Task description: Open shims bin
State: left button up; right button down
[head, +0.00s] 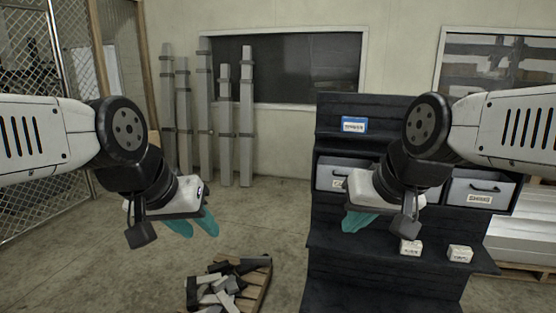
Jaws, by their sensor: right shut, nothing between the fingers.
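A dark shelf unit (335,270) stands right of centre. It holds grey bins with dark handles and white labels: a left bin (327,172) and a right bin (502,187). My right gripper (356,223) is shut and empty, in front of the shelf below the left bin. My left gripper (200,228) has its teal fingers apart and empty, over the floor left of the shelf.
A blue-and-white label (353,125) is on the upper shelf. Small white boxes (460,253) sit on the lower ledge. A wooden pallet (255,283) with metal scraps lies on the floor. Tall grey beams (246,125) lean on the wall. Floor between beams and pallet is clear.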

aim_at(471, 188)
jog(key=z, duration=1.5)
jog(key=i+j+u, duration=0.15)
jog(key=i, duration=0.3)
jog(key=i+u, duration=0.15)
jog(key=i, duration=0.25)
